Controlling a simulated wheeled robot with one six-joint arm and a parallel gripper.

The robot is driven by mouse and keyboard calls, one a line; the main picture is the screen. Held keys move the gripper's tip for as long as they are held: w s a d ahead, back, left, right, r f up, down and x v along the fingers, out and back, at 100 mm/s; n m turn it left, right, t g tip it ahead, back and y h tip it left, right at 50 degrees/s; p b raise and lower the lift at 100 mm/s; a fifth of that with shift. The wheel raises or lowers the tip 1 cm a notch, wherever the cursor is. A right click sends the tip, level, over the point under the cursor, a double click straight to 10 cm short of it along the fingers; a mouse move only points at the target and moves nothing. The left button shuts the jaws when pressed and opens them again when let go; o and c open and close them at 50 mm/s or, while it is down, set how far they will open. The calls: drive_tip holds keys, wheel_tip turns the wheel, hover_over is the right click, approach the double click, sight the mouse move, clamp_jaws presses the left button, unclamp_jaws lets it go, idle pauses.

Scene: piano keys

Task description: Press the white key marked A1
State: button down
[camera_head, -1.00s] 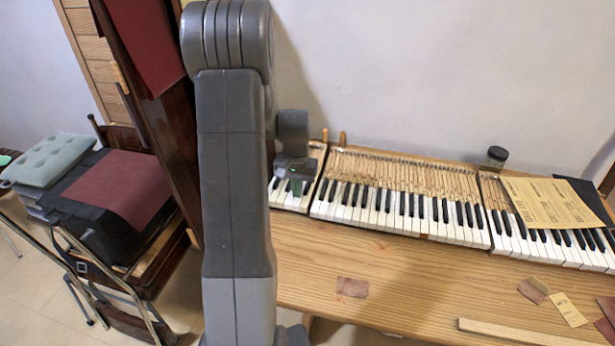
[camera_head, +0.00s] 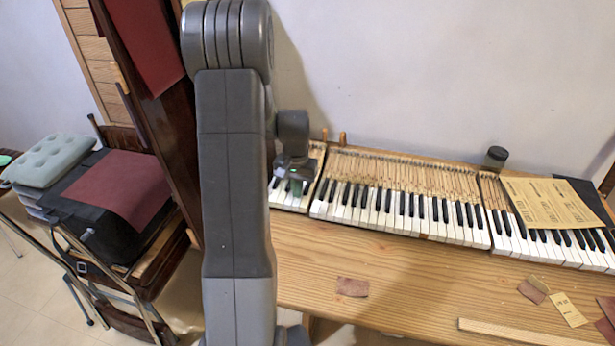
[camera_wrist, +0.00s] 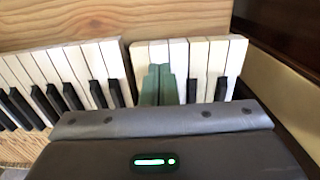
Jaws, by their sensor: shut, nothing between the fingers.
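The short end section of the keyboard (camera_head: 285,200) holds several white and black keys, partly hidden by my arm. It also shows in the wrist view (camera_wrist: 217,60). No A1 mark is legible in either view, so I cannot tell which key it is. My gripper (camera_head: 296,187) is shut and empty, with its green fingertips together over this section. In the wrist view the fingertips (camera_wrist: 159,85) cover parts of the keys near the section's left side. I cannot tell whether they touch a key.
The long middle keyboard section (camera_head: 400,210) lies to the right, past a narrow gap. A right section (camera_head: 550,245) carries a yellowed paper sheet (camera_head: 550,202). The wooden bench (camera_head: 400,270) is mostly clear in front. A dark wood panel (camera_head: 165,120) stands left.

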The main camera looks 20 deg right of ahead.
drive_tip(key=shift+f, duration=0.1)
drive_tip(key=shift+f+b, duration=0.95)
drive_tip(key=shift+f, duration=0.3)
drive_tip(key=shift+r, duration=0.1)
wheel_tip(320, 180, up, 9)
drive_tip(key=p, duration=0.6)
wheel_tip(320, 180, down, 9)
drive_tip(key=b, duration=0.5)
drive_tip(key=shift+r+b, duration=0.2)
drive_tip(key=shift+b, duration=0.1)
